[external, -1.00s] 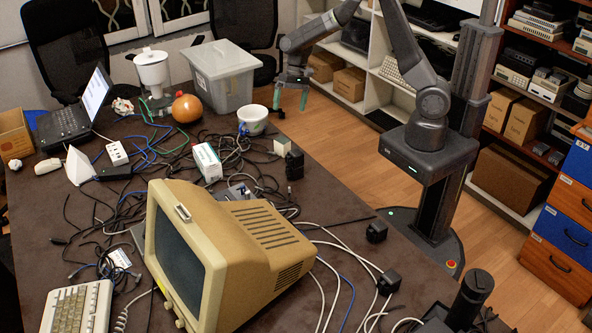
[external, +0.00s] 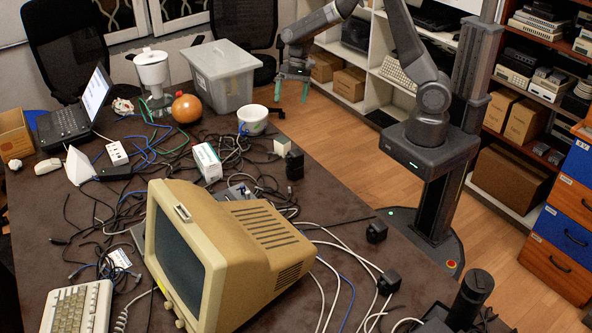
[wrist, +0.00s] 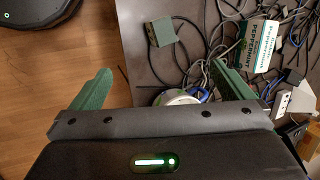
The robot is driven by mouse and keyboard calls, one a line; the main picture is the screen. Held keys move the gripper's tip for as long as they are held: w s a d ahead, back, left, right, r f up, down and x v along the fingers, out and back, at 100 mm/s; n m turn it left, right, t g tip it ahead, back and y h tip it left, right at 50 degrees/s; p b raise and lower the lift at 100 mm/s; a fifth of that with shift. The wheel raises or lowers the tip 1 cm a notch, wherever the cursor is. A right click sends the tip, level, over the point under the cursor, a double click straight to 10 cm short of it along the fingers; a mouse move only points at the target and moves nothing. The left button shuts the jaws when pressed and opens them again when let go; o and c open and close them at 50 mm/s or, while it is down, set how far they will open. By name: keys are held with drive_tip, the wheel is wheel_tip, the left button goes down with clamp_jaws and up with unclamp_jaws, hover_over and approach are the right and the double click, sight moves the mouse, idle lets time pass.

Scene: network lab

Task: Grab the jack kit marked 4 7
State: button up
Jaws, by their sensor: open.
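I cannot read a mark 4 7 on anything in these frames, so I cannot tell which thing is the jack kit. A small jack-like piece with blue and white parts (external: 240,191) lies among the cables behind the monitor, too small to make out. My gripper (external: 291,90) is open and empty, high beside the far right edge of the table. In the wrist view my gripper (wrist: 162,85) shows its two green fingers wide apart, with the floor and table edge between them.
Shelves stand behind my arm.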

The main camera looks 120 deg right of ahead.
drive_tip(key=shift+c, duration=0.2)
drive_tip(key=c, duration=0.6)
drive_tip(key=shift+o, duration=0.2)
drive_tip(key=m+g+h+b, duration=0.3)
drive_tip(key=m+b, duration=0.5)
drive_tip(key=m, duration=0.8)
hover_over(282, 140)
wheel_tip(282, 140, down, 4)
drive_tip(key=g, duration=0.1)
drive_tip(key=shift+y, duration=0.4)
drive_tip(key=f, duration=0.5)
drive_tip(key=f+p, duration=0.1)
drive_tip(key=f, duration=0.2)
drive_tip(key=shift+w+d+f, duration=0.2)
drive_tip(key=shift+w+f, duration=0.05)
drive_tip(key=shift+f, duration=0.05)
drive_tip(key=shift+s+a+f+p, duration=0.1)
drive_tip(key=shift+s+f+p, duration=0.1)
drive_tip(key=shift+f, duration=1.15)
drive_tip(key=shift+s+a+f+p, duration=0.1)
drive_tip(key=shift+f+p, duration=0.1)
drive_tip(key=shift+f, duration=1.15)
